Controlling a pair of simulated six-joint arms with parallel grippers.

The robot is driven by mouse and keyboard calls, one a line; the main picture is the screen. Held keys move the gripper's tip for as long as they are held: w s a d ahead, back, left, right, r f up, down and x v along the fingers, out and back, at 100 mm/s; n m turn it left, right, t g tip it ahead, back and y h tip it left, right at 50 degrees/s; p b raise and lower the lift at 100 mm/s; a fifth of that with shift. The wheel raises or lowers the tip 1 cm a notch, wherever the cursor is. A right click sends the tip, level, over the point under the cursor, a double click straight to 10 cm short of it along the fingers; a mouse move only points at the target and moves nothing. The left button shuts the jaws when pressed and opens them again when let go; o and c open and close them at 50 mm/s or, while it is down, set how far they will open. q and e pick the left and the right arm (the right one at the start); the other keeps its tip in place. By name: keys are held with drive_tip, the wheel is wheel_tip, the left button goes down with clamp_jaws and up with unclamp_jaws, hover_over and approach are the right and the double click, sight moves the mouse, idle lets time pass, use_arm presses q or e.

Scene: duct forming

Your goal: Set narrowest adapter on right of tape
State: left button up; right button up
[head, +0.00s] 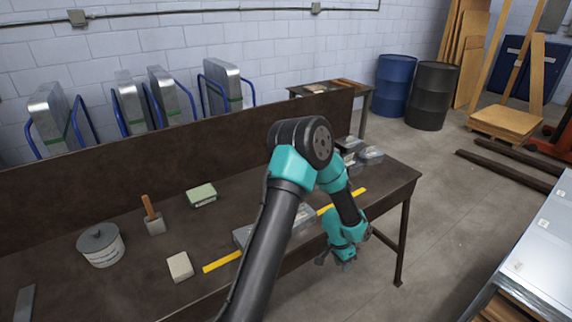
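A yellow tape strip (222,262) runs diagonally along the dark workbench, and my arm hides its middle. Grey sheet-metal pieces, which look like adapters (300,214), lie by the tape, partly hidden behind my arm. More grey metal pieces (371,154) sit together at the bench's far right end. I cannot tell which is the narrowest. My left gripper (336,262) hangs low past the bench's front edge, apart from these pieces. Its fingers are small and dark, and I see nothing held in them. My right gripper is not in view.
A raised back panel (160,168) borders the bench.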

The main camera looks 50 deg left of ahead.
use_arm(q)
drive_tip(key=shift+m+y, duration=0.6)
drive_tip(key=shift+y, duration=0.3)
drive_tip(key=w+a+r, duration=0.2)
drive_tip(key=a+r, duration=0.1)
drive_tip(key=a, duration=0.1)
drive_tip(key=w+a+r, duration=0.3)
drive_tip(key=a, duration=0.2)
drive_tip(key=w+a+r, duration=0.3)
drive_tip(key=a+r, duration=0.1)
drive_tip(key=a, duration=0.1)
drive_tip(key=shift+a, duration=0.1)
drive_tip(key=s+a+r+n, duration=0.1)
drive_tip(key=a+r, duration=0.2)
drive_tip(key=a, duration=0.4)
drive_tip(key=a+r+n+y, duration=0.1)
drive_tip(key=a+r, duration=0.3)
drive_tip(key=a, duration=0.4)
drive_tip(key=s+a+r+n, duration=0.1)
drive_tip(key=a+r, duration=0.3)
drive_tip(key=a, duration=0.4)
drive_tip(key=shift+s+a+r, duration=0.1)
drive_tip(key=shift+s+r, duration=0.05)
drive_tip(key=shift+s, duration=0.2)
drive_tip(key=shift+f, duration=4.5)
drive_tip(key=shift+c, duration=0.5)
